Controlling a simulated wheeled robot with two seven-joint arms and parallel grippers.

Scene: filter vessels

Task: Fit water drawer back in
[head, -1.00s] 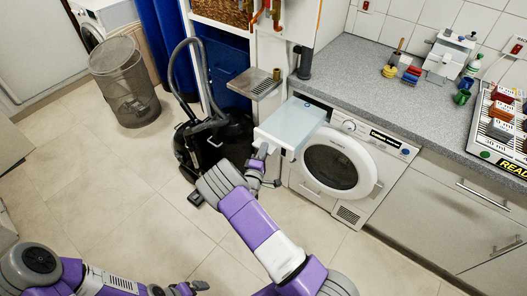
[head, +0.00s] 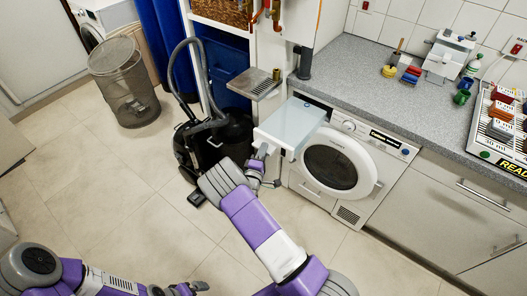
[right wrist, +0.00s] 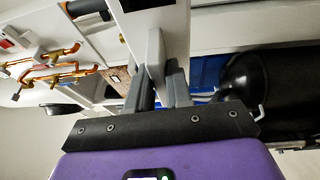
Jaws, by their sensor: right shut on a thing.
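The water drawer (head: 290,126) is a pale, flat, box-like tray with a bluish top, at the upper left of the white front-loading machine (head: 345,168). Its rear end meets the machine's front; how deep it sits inside I cannot tell. My right gripper (head: 263,152) is at the drawer's front end. In the right wrist view, its two grey fingers (right wrist: 160,88) are shut on the drawer's pale handle (right wrist: 155,52). My left gripper (head: 188,289) is low at the bottom of the head view, away from the drawer; its fingers are too small to read.
A black vacuum cleaner (head: 212,140) with a hose stands left of the machine. A small metal drip shelf (head: 253,82) is close behind the drawer. A mesh bin (head: 124,82) stands farther left. The grey counter (head: 385,75) runs above the machine. The floor in front is clear.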

